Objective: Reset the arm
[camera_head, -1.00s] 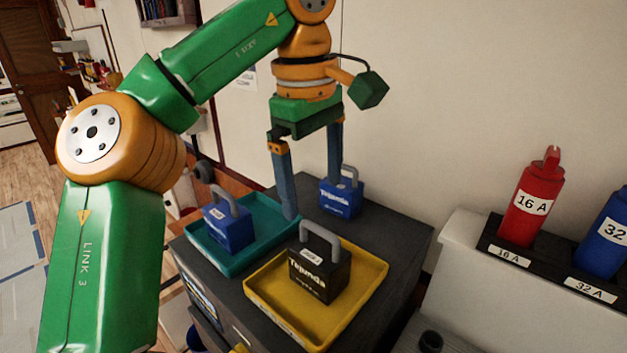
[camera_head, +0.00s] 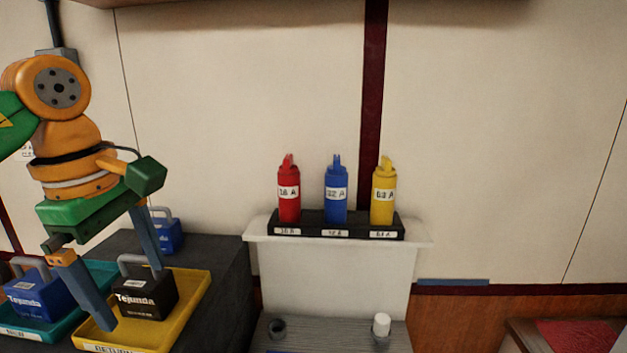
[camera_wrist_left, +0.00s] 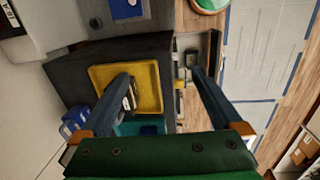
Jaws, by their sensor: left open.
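My left gripper (camera_head: 130,296) is open and empty at the left of the head view, its fingers spread and pointing down. In that view its fingers overlap the yellow tray (camera_head: 192,300) and the black padlock-shaped block (camera_head: 147,299) standing in it. How high they are above the tray is hard to tell. In the left wrist view the open fingers (camera_wrist_left: 160,75) show nothing held between them, and one finger partly hides the block and the yellow tray (camera_wrist_left: 148,75). My right gripper is not in view.
A blue padlock (camera_head: 36,297) sits in a teal tray (camera_head: 20,334), and another blue padlock (camera_head: 166,233) stands behind. Red (camera_head: 289,196), blue (camera_head: 336,199) and yellow (camera_head: 383,198) labelled bottle-like pieces stand in a black rack (camera_head: 355,226). The wall right of the rack is clear.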

